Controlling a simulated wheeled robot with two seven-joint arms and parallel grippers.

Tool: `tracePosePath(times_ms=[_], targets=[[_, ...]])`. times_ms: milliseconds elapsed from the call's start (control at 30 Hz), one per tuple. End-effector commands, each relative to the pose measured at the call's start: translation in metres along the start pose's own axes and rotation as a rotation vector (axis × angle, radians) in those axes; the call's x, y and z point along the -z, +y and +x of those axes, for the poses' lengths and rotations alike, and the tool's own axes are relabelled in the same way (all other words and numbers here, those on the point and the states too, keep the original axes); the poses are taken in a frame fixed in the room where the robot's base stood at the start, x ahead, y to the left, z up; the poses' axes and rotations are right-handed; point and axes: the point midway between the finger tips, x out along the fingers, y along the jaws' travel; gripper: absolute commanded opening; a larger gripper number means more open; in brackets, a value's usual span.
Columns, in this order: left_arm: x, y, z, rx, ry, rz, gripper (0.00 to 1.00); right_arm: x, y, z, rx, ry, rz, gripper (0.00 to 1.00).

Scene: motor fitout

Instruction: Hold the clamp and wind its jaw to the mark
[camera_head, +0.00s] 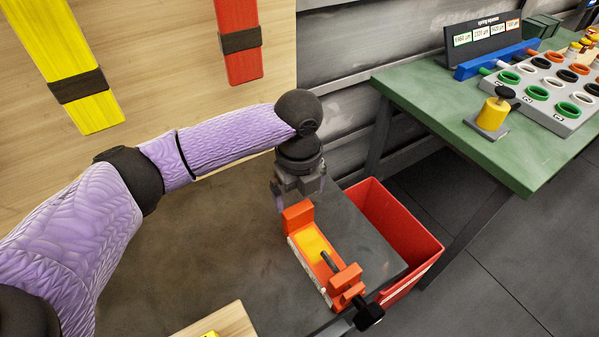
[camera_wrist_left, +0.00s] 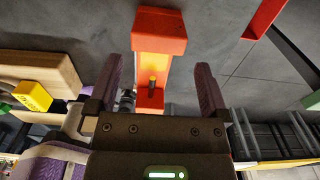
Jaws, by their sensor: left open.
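The clamp (camera_head: 312,247) is orange with a yellow bed and lies on the dark bench top near its right edge. It has an upright block at its far end, and a dark screw ends in a black knob (camera_head: 369,316) at its near end. A pale strip runs along its left side; I cannot make out the mark. My left gripper (camera_head: 300,194) is open over the far end of the clamp. In the left wrist view the clamp (camera_wrist_left: 153,66) shows between the two spread fingers, and I cannot tell whether they touch it. My right gripper is not in view.
A red bin (camera_head: 415,237) stands beside the bench's right edge. A green table (camera_head: 480,95) beyond holds a grey tray of coloured rings and a yellow knobbed piece (camera_head: 493,113). A wooden block (camera_head: 222,323) lies at the front. Yellow and red bars hang on the wooden board behind.

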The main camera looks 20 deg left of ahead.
Motion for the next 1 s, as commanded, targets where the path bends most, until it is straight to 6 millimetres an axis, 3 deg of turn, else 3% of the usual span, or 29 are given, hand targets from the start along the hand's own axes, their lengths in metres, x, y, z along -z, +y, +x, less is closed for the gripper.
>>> tracePosePath(times_ms=[100, 300, 433, 700, 1000], targets=[[0.0, 0.001, 0.034, -0.004, 0.002, 0.0, 1.0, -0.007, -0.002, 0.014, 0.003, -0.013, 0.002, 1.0], [0.0, 0.001, 0.072, -0.003, 0.001, -0.001, 1.0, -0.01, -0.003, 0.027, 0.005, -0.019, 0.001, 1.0], [0.0, 0.0, 0.082, -0.001, 0.0, -0.001, 1.0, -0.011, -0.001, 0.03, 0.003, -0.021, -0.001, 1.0], [0.0, 0.0, 0.083, 0.0, -0.001, 0.0, 1.0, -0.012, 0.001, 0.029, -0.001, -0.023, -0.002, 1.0], [0.0, 0.0, 0.083, 0.0, -0.001, 0.0, 0.36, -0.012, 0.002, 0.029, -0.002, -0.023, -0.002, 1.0]])
